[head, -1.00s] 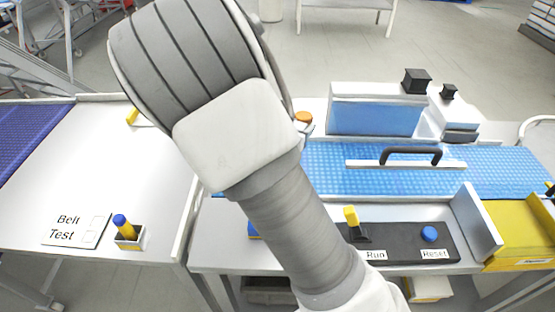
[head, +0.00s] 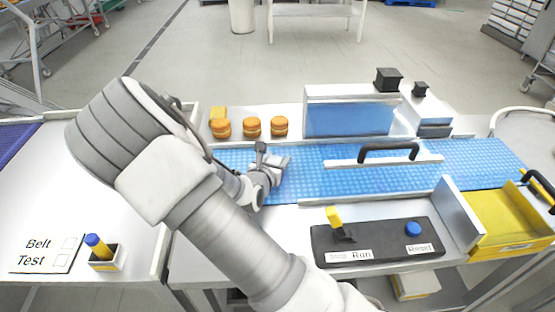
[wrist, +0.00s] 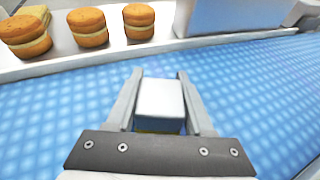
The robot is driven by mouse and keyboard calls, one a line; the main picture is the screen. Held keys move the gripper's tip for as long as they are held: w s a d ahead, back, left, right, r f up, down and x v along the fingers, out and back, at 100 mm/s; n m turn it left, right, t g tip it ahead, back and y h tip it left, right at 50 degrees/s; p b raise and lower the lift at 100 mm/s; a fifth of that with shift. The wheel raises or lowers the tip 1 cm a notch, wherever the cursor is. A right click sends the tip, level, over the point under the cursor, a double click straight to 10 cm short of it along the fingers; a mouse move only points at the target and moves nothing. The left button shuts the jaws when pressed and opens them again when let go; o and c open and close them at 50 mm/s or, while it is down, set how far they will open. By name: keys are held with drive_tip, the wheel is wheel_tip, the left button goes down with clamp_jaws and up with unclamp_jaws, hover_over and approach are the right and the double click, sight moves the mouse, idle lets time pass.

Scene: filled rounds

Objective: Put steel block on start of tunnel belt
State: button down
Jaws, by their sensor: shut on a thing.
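My gripper (head: 274,166) is over the left part of the blue tunnel belt (head: 310,183). In the wrist view my gripper (wrist: 161,80) is shut on a pale grey steel block (wrist: 160,100), which sits between its two fingers. The blue belt surface (wrist: 250,85) lies below and around the block; I cannot tell whether the block touches it. The tunnel housing (head: 350,112) stands at the back of the belt, to the right of my gripper.
Several filled rounds (head: 252,127) sit on the ledge behind the belt, beside a yellow piece (head: 217,114). A control panel (head: 375,241) with a yellow lever and blue button lies in front; a yellow bin (head: 505,218) is right.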

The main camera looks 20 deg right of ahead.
drive_tip(key=c, duration=0.7)
unclamp_jaws()
drive_tip(key=shift+f, duration=0.2)
drive_tip(key=shift+c, duration=0.2)
drive_tip(key=o, duration=0.5)
drive_tip(key=shift+c, duration=0.2)
drive_tip(key=shift+s+a+r, duration=0.2)
drive_tip(key=shift+r, duration=0.15)
drive_tip(key=p+v, duration=0.1)
drive_tip(key=v, duration=1)
drive_tip(key=shift+s, duration=0.2)
drive_tip(key=shift+a, duration=0.1)
